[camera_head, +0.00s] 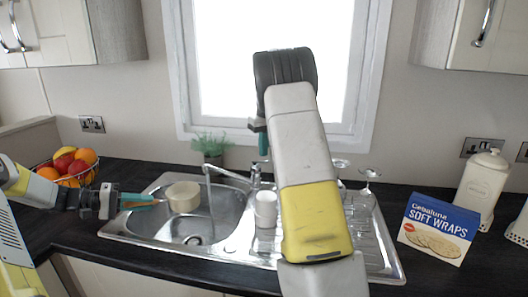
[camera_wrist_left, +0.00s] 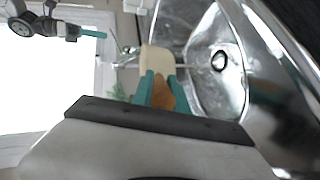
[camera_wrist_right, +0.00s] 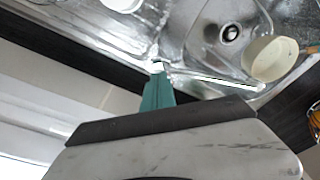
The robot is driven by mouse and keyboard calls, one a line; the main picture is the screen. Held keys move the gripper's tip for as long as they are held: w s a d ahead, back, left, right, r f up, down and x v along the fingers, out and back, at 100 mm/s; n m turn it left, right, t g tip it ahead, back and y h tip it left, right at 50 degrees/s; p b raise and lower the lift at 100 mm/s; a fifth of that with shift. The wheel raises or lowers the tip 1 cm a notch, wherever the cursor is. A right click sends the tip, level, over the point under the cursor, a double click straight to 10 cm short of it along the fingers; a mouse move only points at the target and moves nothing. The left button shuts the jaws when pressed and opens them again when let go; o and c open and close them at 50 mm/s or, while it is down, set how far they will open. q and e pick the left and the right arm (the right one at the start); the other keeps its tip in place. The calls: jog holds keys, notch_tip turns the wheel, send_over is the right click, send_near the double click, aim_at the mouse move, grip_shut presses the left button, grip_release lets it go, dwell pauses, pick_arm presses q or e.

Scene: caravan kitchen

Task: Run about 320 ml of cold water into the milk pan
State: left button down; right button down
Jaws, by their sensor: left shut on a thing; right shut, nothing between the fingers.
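The cream milk pan (camera_head: 184,197) is over the left part of the sink bowl. My left gripper (camera_head: 143,201) is shut on its brown wooden handle, which also shows in the left wrist view (camera_wrist_left: 163,92). The pan (camera_wrist_right: 270,58) shows near the spout end in the right wrist view; I cannot make out a water level in it. The chrome tap (camera_head: 228,173) has its spout reaching left. A thin pale vertical streak beneath the spout end runs beside the pan; I cannot tell whether it is water. My right gripper (camera_head: 263,144) is shut and empty, above the tap base.
The steel sink (camera_head: 150,238) has an open drain. A fruit bowl (camera_head: 68,168) is at left, a plant (camera_head: 212,147) behind the sink, and a Soft Wraps box (camera_head: 438,230) and canister (camera_head: 483,185) at right.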

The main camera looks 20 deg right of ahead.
jog(key=shift+s+f, duration=0.15)
jog(key=shift+f, duration=0.25)
jog(key=shift+s+d+f+t+y, duration=0.25)
jog(key=shift+s+f+t+y, duration=0.05)
jog(key=shift+s+f+t, duration=0.9)
jog(key=shift+s+f, duration=0.05)
jog(key=shift+f, duration=0.2)
